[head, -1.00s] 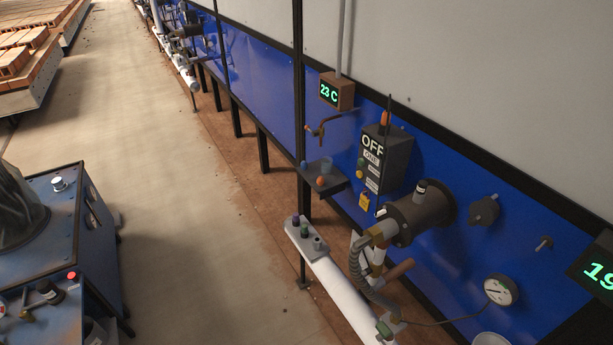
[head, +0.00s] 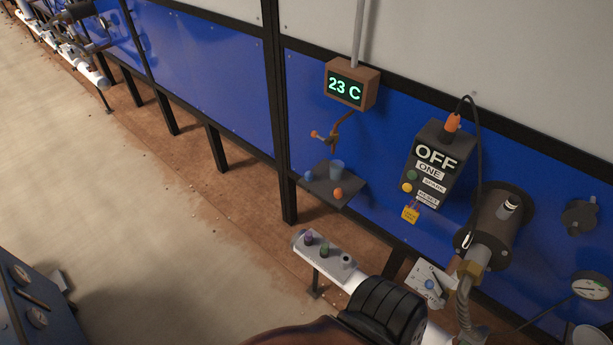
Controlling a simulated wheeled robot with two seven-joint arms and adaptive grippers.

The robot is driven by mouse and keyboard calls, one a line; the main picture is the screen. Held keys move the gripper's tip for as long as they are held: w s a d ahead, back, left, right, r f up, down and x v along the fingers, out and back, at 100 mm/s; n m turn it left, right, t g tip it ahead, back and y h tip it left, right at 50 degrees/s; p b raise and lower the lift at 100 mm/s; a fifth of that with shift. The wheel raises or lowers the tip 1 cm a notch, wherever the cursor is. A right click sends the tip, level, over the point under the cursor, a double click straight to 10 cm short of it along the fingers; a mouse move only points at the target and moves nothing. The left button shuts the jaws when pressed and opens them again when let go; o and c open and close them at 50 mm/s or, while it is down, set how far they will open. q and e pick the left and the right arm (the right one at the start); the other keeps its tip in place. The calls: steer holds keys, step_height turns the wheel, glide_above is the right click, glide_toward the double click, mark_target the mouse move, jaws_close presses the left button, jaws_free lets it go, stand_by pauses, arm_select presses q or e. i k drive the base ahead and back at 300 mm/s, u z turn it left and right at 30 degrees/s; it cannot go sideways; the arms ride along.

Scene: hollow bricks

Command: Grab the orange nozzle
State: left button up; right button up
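A small orange piece (head: 338,193), which looks like the orange nozzle, rests on a dark shelf (head: 322,184) fixed to the blue wall in the head view. The orange piece stands at the near right part of the shelf, apart from the cup. Its exact shape is too small to tell. Neither of my grippers shows in the head view, so their distance from it cannot be seen.
A white pipe (head: 337,270) below the shelf carries purple, green and grey fittings; its near end is partly hidden. Right of the shelf are a control box (head: 437,165) with a cable and a dark cylinder (head: 497,222).

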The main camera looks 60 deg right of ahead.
mark_target(338, 193)
steer(key=i, duration=1.2)
steer(key=z, duration=1.75)
